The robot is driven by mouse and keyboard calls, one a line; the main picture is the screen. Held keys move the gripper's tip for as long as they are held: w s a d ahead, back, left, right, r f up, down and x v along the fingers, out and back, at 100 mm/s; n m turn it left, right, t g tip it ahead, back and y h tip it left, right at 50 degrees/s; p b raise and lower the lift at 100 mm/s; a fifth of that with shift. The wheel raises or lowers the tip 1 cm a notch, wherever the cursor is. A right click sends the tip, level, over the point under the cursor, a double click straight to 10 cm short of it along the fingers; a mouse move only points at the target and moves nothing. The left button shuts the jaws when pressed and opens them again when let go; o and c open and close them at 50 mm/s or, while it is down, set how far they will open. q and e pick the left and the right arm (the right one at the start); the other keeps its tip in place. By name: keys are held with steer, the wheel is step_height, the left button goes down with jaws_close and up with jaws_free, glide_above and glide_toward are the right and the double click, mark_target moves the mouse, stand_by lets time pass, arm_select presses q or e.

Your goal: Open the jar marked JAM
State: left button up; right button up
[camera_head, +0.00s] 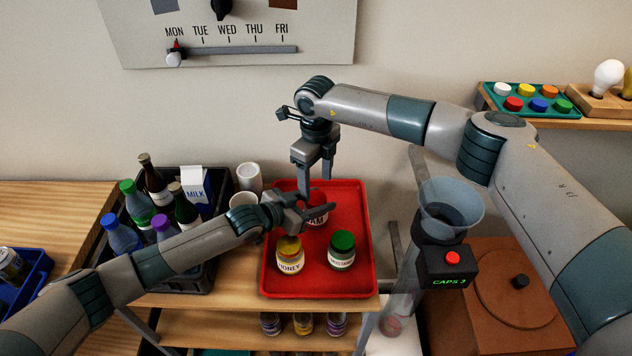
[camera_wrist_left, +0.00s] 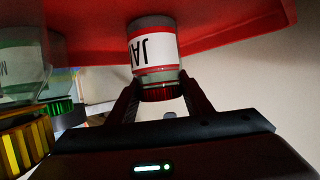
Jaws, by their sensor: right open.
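The JAM jar (camera_head: 318,222) stands upright near the back of the red tray (camera_head: 362,278), its upper part largely hidden by my grippers. In the left wrist view the jar (camera_wrist_left: 152,48) appears upside down, with a dark red lid (camera_wrist_left: 160,93). My left gripper (camera_head: 318,203) reaches in from the left with its fingers on either side of the jar near the lid; whether they press on it is unclear. In the wrist view its fingers (camera_wrist_left: 160,84) flank the jar. My right gripper (camera_head: 316,181) points down, open, just above the jar.
A honey jar (camera_head: 290,258) and a green-lidded jar (camera_head: 342,252) stand in front on the tray. A crate of bottles (camera_head: 190,275) and white cups (camera_head: 249,177) are left. A funnel device (camera_head: 447,265) stands right. The tray's front right is bare.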

mark_target(316, 197)
arm_select(q)
steer(key=o, duration=0.4)
steer(key=shift+s+a+f, duration=0.1)
steer(key=shift+s+f, duration=0.05)
steer(key=shift+f, duration=0.45)
arm_select(e)
steer(key=shift+f, duration=0.1)
arm_select(q)
steer(key=shift+w+r, duration=0.15)
steer(key=shift+w, duration=0.05)
arm_select(e)
steer(key=shift+w+f, duration=0.1)
steer(key=shift+w, duration=0.1)
arm_select(q)
steer(key=shift+r, duration=0.15)
steer(key=shift+s+a+r, duration=0.15)
steer(key=shift+s+r, duration=0.05)
steer(key=shift+s, duration=0.05)
arm_select(e)
steer(key=shift+s, duration=0.1)
step_height(316, 197, down, 3)
steer(key=b, duration=0.3)
steer(key=shift+f, duration=0.2)
arm_select(q)
steer(key=shift+b+v, duration=0.3)
steer(key=shift+v, duration=8)
steer(key=shift+w, duration=0.15)
